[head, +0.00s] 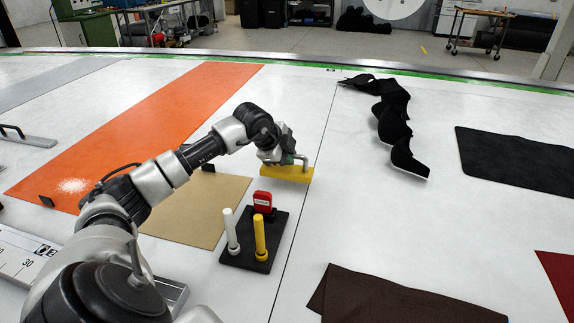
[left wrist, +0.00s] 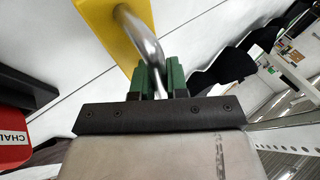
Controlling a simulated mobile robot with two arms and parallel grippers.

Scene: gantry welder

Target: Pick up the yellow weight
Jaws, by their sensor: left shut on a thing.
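The yellow weight (head: 286,174) is a flat yellow bar with a bent metal handle. In the head view it is at the middle of the white table, beyond the black marker holder. My left gripper (head: 290,158) is at its handle. In the left wrist view the green fingers of my left gripper (left wrist: 158,82) are shut on the shiny handle, and part of the yellow weight (left wrist: 112,28) shows past it. I cannot tell whether the weight touches the table. My right gripper is not in view.
A black holder (head: 243,258) with white and yellow sticks and a red box (head: 263,201) stands nearer. A tan sheet (head: 190,225) and an orange strip (head: 150,125) lie left. Dark cloths (head: 400,299) lie right and near.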

